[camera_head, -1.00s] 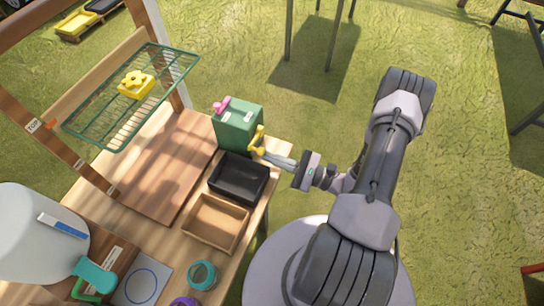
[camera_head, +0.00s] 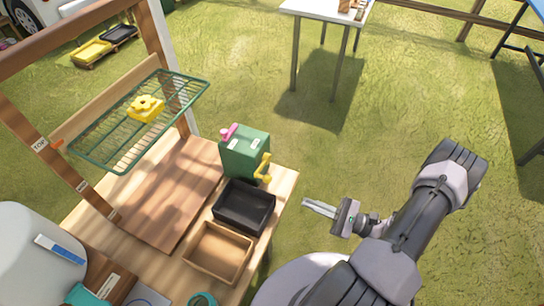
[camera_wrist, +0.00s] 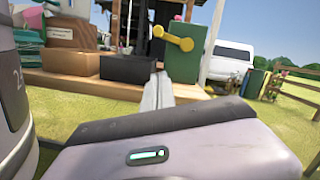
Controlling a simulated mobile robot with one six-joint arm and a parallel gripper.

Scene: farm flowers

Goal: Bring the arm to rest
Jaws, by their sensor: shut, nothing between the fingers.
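My gripper (camera_head: 318,207) is shut and empty. It hangs over the grass to the right of the wooden bench (camera_head: 284,190), clear of its edge. In the wrist view my gripper (camera_wrist: 158,92) points toward the bench, with the fingers together. A green box (camera_head: 245,154) with a yellow handle (camera_head: 263,168) and a pink knob (camera_head: 229,132) stands at the bench's right end. The yellow handle (camera_wrist: 173,38) also shows in the wrist view, apart from the fingers.
A black tray (camera_head: 244,207) and a brown tray (camera_head: 218,252) sit near the bench's right edge. A green wire shelf (camera_head: 140,120) holds a yellow flower-shaped thing (camera_head: 146,108). A white table (camera_head: 328,10) stands at the back. Grass between is open.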

